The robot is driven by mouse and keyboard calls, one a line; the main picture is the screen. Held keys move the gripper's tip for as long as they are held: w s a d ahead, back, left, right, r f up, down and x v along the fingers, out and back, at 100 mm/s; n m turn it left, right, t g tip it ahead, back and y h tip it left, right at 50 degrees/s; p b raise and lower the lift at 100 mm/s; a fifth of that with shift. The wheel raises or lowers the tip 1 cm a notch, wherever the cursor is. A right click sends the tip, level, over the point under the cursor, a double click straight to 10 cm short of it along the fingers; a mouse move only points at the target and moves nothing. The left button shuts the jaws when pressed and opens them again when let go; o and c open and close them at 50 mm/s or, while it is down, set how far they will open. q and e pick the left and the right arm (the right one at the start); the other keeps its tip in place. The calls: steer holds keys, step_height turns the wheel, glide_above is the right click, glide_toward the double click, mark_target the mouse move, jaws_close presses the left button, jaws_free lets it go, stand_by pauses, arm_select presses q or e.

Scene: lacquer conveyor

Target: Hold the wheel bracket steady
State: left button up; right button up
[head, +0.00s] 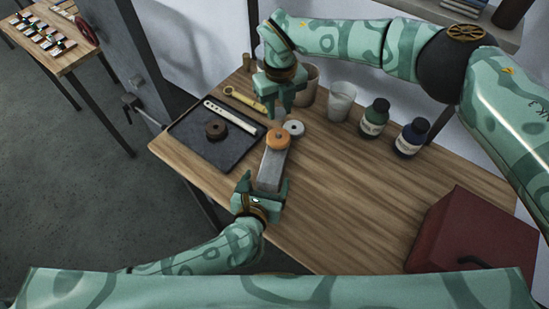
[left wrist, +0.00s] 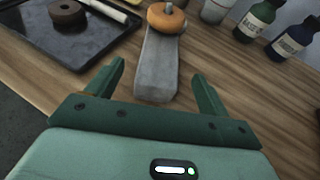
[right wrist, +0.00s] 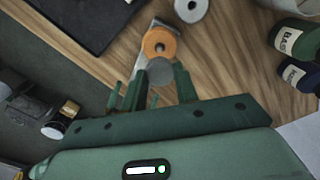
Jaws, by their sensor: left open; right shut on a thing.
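The wheel bracket (head: 271,170) is a long grey block on the wooden table, with an orange wheel (head: 278,138) at its far end. A pin tip shows in the wheel's middle in the left wrist view (left wrist: 168,7). My left gripper (head: 262,184) is open at the bracket's near end. In the left wrist view its fingers stand on either side of the bracket (left wrist: 160,65), with gaps. My right gripper (head: 284,104) is above the far side of the wheel, shut on a small grey round-ended thing (right wrist: 160,71). Most of that thing is hidden by the fingers.
A dark tray (head: 185,141) on the left holds a brown wheel (head: 216,129) and a pale slotted bar (head: 230,117). A red box (head: 478,232) is at right; mid-right table is clear.

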arm_select(q)
steer(key=shift+x, duration=2.6)
steer(key=shift+r, duration=0.1)
steer(key=c, duration=1.5)
arm_select(e)
glide_above(279, 133)
steer(key=shift+f, duration=2.5)
steer(key=shift+f, duration=0.85)
steer(key=shift+f, duration=0.55)
